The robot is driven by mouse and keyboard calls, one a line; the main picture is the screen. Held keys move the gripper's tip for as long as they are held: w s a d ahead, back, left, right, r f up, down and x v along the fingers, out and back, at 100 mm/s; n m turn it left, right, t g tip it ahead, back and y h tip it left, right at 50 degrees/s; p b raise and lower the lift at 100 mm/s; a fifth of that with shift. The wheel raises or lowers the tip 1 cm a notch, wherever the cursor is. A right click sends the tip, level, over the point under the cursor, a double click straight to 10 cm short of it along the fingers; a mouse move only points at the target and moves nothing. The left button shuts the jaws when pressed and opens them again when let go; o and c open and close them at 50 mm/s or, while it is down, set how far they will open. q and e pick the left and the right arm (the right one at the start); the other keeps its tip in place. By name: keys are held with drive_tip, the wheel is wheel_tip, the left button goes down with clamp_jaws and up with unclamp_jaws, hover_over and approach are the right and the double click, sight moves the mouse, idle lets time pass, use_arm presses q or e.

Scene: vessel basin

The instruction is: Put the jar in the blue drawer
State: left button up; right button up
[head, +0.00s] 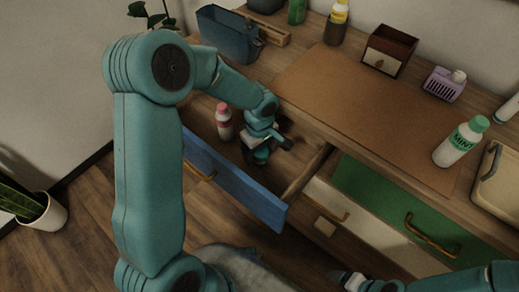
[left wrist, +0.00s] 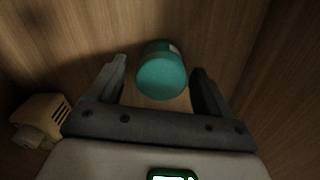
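The blue drawer (head: 235,187) is pulled out below the wooden counter. My left gripper (head: 268,148) reaches down inside it. In the left wrist view, a jar with a teal lid (left wrist: 162,76) is in front of the left gripper (left wrist: 160,88), between its spread fingers, with a gap on each side. The fingers are open and do not visibly close on it. In the head view the jar is mostly hidden by the gripper or hard to tell from it. My right gripper (head: 345,279) is low in the head view; its finger opening is unclear.
A pink-capped bottle (head: 224,121) stands in the drawer left of my gripper. A pale vented object (left wrist: 40,119) lies at left in the wrist view. A white and green drawer unit (head: 390,210) is at right.

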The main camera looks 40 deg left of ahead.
use_arm(q)
drive_tip(key=shift+r, duration=0.1)
drive_tip(key=shift+r, duration=0.15)
wheel_tip(320, 180, up, 12)
drive_tip(key=p, duration=0.2)
idle(0.6)
